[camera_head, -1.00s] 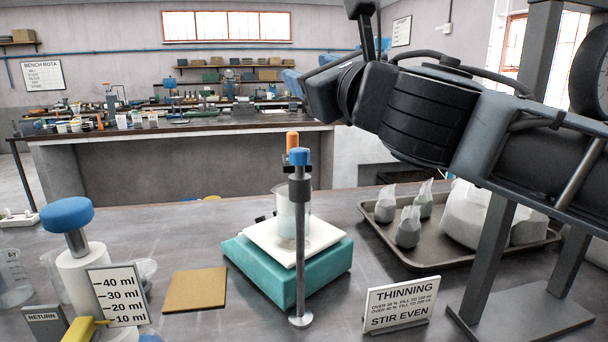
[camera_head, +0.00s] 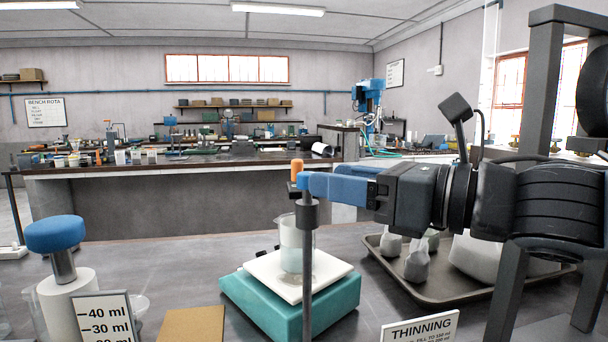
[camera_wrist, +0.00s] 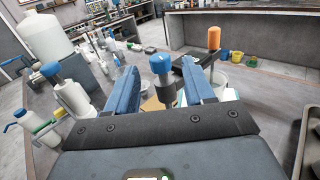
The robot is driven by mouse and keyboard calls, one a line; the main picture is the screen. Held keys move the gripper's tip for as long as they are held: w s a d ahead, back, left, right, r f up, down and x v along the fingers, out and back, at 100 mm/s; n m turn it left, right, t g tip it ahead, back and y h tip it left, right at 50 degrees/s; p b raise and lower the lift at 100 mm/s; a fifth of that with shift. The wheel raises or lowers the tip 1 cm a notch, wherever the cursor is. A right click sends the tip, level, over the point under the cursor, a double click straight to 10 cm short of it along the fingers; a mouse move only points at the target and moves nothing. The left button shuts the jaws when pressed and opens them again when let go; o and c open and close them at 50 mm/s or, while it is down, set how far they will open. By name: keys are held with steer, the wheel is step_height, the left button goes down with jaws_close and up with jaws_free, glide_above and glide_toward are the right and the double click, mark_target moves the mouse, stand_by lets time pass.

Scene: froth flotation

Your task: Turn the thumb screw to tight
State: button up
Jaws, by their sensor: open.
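A dark upright rod (camera_head: 307,275) with a collar stands before the teal-based stirrer. Its blue cap (camera_wrist: 161,63) shows between my fingers in the wrist view, with space at each side. An orange knob (camera_head: 296,165) sits on a dark arm just behind the rod; it also shows beyond my right-hand finger in the wrist view (camera_wrist: 214,37). I cannot tell for certain which knob is the thumb screw. My gripper (camera_head: 314,184) is open, level, with its blue fingers at the blue cap's height. The fingers partly hide the cap in the head view.
A beaker (camera_head: 291,245) stands on the white plate of the teal stirrer (camera_head: 335,308) beside the rod. A tray with bags (camera_head: 415,260) lies to the right. A blue-topped white bottle (camera_head: 56,234) stands at left, behind a volume sign (camera_head: 103,318). A THINNING sign (camera_head: 420,328) stands in front.

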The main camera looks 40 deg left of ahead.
mark_target(306, 173)
steer(key=shift+s+a, duration=0.15)
steer(key=shift+a, duration=2.55)
steer(key=shift+c, duration=0.4)
steer(key=c, duration=0.9)
steer(key=shift+o, duration=0.2)
steer(key=shift+s+a+f+m+t+b, duration=0.15)
steer(key=shift+f+m+t+b, duration=0.2)
steer(key=shift+t+b, duration=0.2)
steer(key=shift+m+t+b, duration=0.25)
steer(key=shift+b, duration=0.2)
steer(key=m+t+b, duration=0.2)
steer(key=t, duration=0.1)
steer(key=shift+b, duration=0.4)
steer(key=shift+r+m+t+h+b, duration=0.2)
steer(key=shift+m+t+h+b, duration=0.5)
steer(key=shift+t, duration=0.7)
